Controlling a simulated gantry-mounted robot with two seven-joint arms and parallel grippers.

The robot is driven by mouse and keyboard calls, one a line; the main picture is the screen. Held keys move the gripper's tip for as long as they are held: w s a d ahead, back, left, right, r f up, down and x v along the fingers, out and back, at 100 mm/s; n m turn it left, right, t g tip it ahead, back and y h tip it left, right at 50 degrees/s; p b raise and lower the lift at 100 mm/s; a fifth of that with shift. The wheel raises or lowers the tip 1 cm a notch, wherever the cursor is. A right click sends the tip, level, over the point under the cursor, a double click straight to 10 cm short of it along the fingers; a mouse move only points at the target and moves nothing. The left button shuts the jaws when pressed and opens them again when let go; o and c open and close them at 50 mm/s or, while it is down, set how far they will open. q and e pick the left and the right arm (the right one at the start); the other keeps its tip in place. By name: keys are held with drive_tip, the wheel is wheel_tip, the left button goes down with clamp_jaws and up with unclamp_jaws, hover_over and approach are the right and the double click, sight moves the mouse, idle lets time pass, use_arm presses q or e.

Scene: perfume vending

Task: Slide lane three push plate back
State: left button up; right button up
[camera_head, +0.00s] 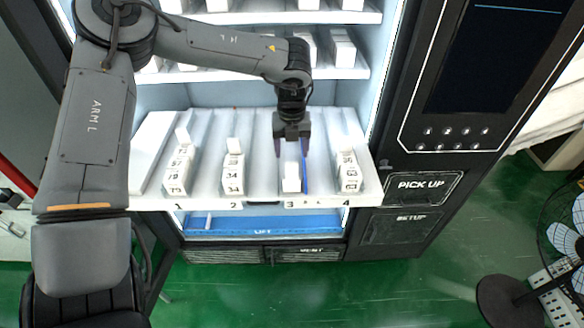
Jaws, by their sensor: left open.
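My left gripper (291,150) hangs over lane three of the pulled-out white tray (258,200), its fingers open and pointing down. I cannot make out the push plate of lane three; the gripper covers the back part of that lane. A white box (291,182) stands near the lane's front, nearer the camera than the fingers. A thin blue strip (304,176) runs along the right side of the lane beside this box. I cannot tell whether the fingers touch anything. My right gripper is out of view.
White boxes stand in lane one (178,175), lane two (234,178) and lane four (349,175). Shelves with more boxes (342,48) lie above and behind. The dark control panel (480,80) borders the cabinet on the right. A blue lift platform (262,223) lies below the tray.

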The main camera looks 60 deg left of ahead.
sight(292, 163)
use_arm(q)
wheel_tip(292, 163, down, 8)
drive_tip(key=shift+p, duration=0.6)
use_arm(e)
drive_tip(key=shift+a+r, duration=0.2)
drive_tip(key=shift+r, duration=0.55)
